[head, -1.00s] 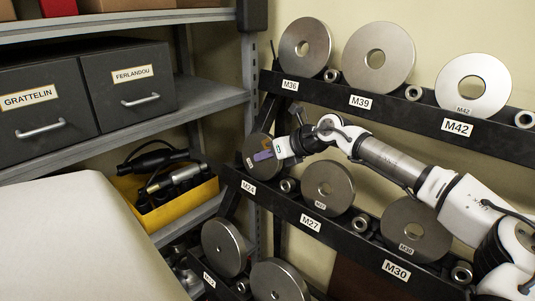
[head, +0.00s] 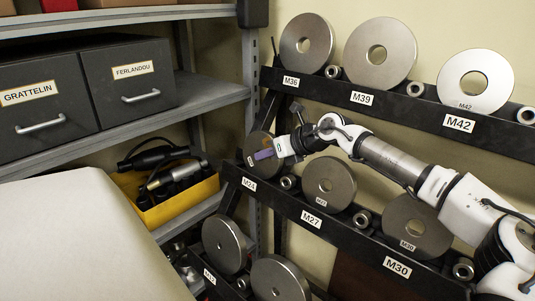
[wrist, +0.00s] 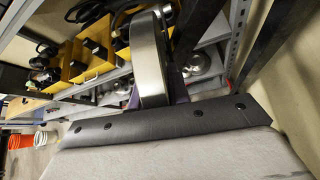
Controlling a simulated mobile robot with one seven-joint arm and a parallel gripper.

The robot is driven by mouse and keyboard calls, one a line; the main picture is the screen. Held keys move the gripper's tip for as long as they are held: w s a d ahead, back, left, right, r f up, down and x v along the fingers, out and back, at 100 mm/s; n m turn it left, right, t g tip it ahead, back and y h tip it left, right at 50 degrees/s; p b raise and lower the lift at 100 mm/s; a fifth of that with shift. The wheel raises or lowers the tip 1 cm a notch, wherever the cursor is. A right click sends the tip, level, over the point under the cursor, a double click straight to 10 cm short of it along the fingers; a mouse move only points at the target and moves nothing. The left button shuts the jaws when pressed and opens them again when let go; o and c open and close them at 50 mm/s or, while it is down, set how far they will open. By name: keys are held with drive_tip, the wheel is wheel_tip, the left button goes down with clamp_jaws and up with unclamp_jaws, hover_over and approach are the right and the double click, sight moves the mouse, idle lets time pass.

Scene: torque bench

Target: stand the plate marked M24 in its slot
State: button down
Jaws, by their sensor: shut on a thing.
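The grey steel plate (head: 257,143) stands on edge at the left end of the middle rail, above the label M24 (head: 249,184). My gripper (head: 265,154) is shut on its right side, with purple fingertips against it. In the wrist view the plate (wrist: 148,60) shows nearly edge-on between the fingers of my gripper (wrist: 158,96). The plate's lower edge meets the dark rail (head: 330,224) in the head view; whether it bears on the slot is hard to tell. Its marking is too small to read.
The M27 plate (head: 329,182) and M30 plate (head: 417,226) stand to the right on the same rail, with small collars between. The M36 plate (head: 306,42), M39 plate and M42 plate stand on the rail above. A shelf with a yellow bin (head: 180,203) is at left.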

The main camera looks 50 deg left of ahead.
drive_tip(key=c, duration=1.2)
unclamp_jaws()
drive_tip(key=shift+s+r, duration=0.1)
drive_tip(key=shift+r, duration=0.15)
drive_tip(key=shift+c, duration=0.2)
drive_tip(key=shift+d+f, duration=0.1)
drive_tip(key=shift+f, duration=0.35)
drive_tip(key=b+v, duration=0.3)
drive_tip(key=v, duration=1.1)
drive_tip(key=shift+r+b, duration=0.3)
drive_tip(key=shift+s+f, duration=0.1)
drive_tip(key=shift+s, duration=0.05)
